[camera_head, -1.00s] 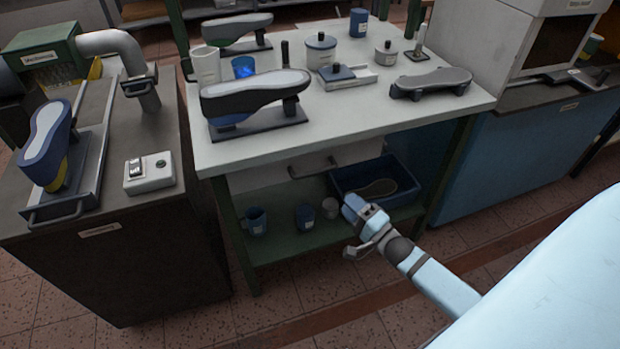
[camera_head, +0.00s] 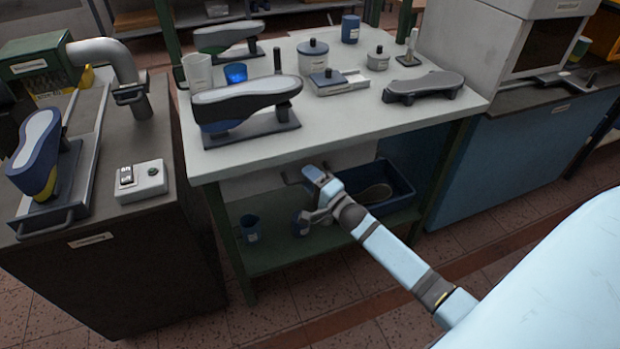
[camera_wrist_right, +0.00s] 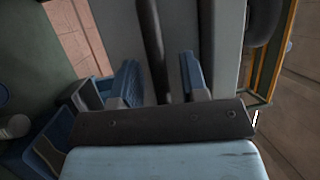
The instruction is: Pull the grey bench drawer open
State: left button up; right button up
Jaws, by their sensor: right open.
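The grey bench drawer (camera_head: 255,184) is a pale front under the white bench top, and it looks closed. Its dark bar handle (camera_head: 289,177) shows partly in the head view, with my right gripper (camera_head: 316,192) in front of it. In the right wrist view the drawer front (camera_wrist_right: 117,30) fills the upper middle. A dark bar, which looks like the handle (camera_wrist_right: 153,40), runs between the two blue fingers of my right gripper (camera_wrist_right: 161,80). The gripper is open, with a gap on both sides of the bar; I cannot tell the depth. My left gripper is out of view.
The bench top (camera_head: 345,132) carries a shoe last on a stand (camera_head: 247,100), pots and cups. On the green shelf (camera_head: 275,255) below are a blue bin (camera_head: 398,180) and mugs (camera_head: 249,228). A dark cabinet (camera_head: 130,260) stands left; a blue cabinet (camera_head: 510,150) stands right.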

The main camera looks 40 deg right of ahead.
jog(key=shift+c, duration=0.4)
grip_shut()
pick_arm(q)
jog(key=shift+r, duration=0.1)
pick_arm(e)
jog(key=shift+s, duration=0.1)
jog(key=shift+s+r, duration=0.1)
jog(key=shift+s, duration=0.1)
pick_arm(q)
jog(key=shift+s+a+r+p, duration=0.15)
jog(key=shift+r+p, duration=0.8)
jog(key=shift+p, duration=1)
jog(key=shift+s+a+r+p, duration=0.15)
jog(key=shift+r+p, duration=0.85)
jog(key=shift+p, duration=0.95)
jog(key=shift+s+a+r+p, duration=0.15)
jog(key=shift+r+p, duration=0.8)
jog(key=shift+p, duration=1)
pick_arm(e)
jog(key=s+a, duration=0.3)
jog(key=s, duration=0.9)
jog(key=s+a, duration=0.3)
jog(key=s, duration=1)
jog(key=shift+s+a, duration=0.15)
jog(key=shift+s, duration=0.15)
